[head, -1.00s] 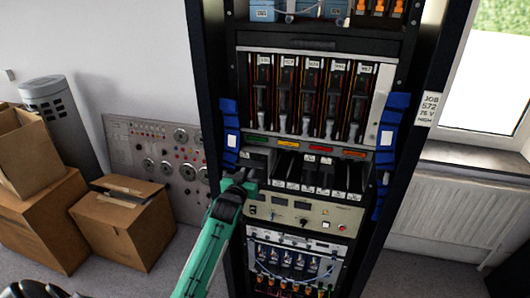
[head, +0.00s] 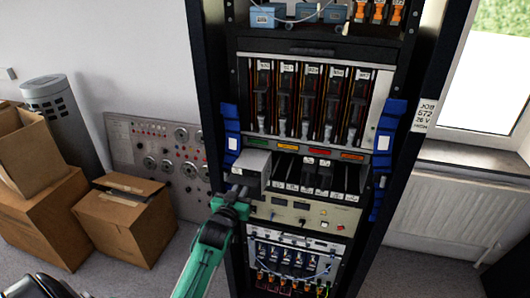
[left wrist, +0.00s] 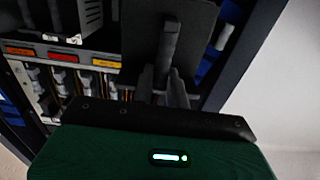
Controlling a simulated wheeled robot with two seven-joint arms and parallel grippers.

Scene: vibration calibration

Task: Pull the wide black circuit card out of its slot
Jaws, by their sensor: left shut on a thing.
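The wide black circuit card (head: 254,166) sticks out of the left end of the lower card row in the rack. Its grey top face shows, and its rear part is still inside the row. My left gripper (head: 239,191) is shut on the handle at the card's front. In the left wrist view the card's black front plate (left wrist: 143,42) fills the upper middle, with the left gripper's fingers (left wrist: 165,85) closed on the upright grey handle. My right gripper is not in view.
Narrower cards (head: 318,178) stand in the same row, right of the wide card. A beige instrument panel (head: 300,212) lies just below, and taller cards (head: 310,100) above. Blue straps (head: 231,135) flank the rack. Cardboard boxes (head: 122,222) stand on the floor at left.

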